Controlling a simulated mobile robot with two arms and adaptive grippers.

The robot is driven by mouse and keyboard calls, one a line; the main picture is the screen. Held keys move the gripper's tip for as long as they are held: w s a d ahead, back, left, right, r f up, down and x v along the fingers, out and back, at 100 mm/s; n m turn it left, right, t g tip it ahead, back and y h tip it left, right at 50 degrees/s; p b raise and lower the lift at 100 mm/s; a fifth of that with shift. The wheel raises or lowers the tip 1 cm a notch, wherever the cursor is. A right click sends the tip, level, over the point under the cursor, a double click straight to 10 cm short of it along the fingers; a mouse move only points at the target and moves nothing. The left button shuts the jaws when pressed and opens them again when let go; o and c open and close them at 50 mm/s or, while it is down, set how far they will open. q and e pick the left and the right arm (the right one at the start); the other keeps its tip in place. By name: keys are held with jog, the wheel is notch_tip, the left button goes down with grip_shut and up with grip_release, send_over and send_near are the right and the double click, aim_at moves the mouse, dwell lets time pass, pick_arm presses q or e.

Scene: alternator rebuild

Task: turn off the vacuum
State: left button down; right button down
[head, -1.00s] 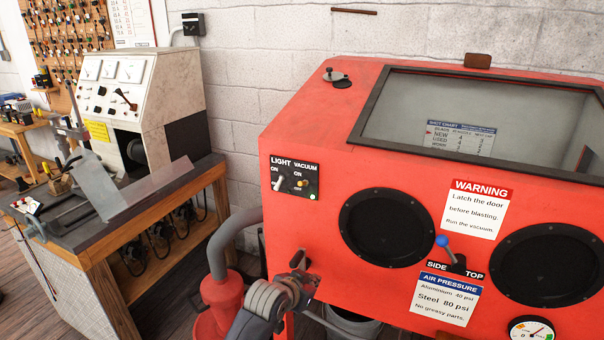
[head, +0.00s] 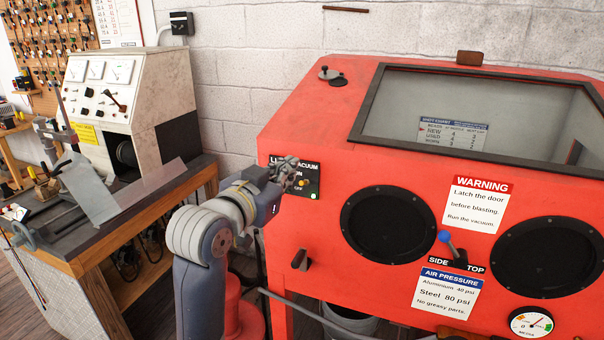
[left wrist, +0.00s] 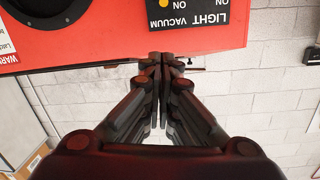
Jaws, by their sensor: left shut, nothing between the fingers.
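The black LIGHT and VACUUM switch panel (head: 312,178) is on the upper left of the red cabinet's front in the head view. My left gripper (head: 292,171) is in front of its left part and hides the light switch and some lettering. The yellow vacuum switch (head: 304,183) shows just right of the fingers; its lever position is unclear. My right gripper is not visible.
The red blast cabinet (head: 290,225) has two dark glove ports, a blue-knobbed lever (head: 445,238) and a small dark latch (head: 301,260) on its front. A bench with a grey test machine (head: 120,95) stands at left. Brick wall lies behind.

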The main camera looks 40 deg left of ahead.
pick_arm(q)
jog(key=shift+w, duration=0.1)
jog(key=p, duration=0.3)
send_over(304, 182)
jog(key=d, duration=0.1)
jog(key=shift+s+f, duration=0.25)
jog(key=shift+f, duration=0.05)
notch_tip(304, 182, down, 3)
jog(key=shift+s+a+r, duration=0.15)
jog(key=shift+s+a+f, duration=0.1)
jog(key=shift+s+f, duration=0.35)
jog(key=shift+f, duration=0.1)
jog(key=shift+w, duration=0.1)
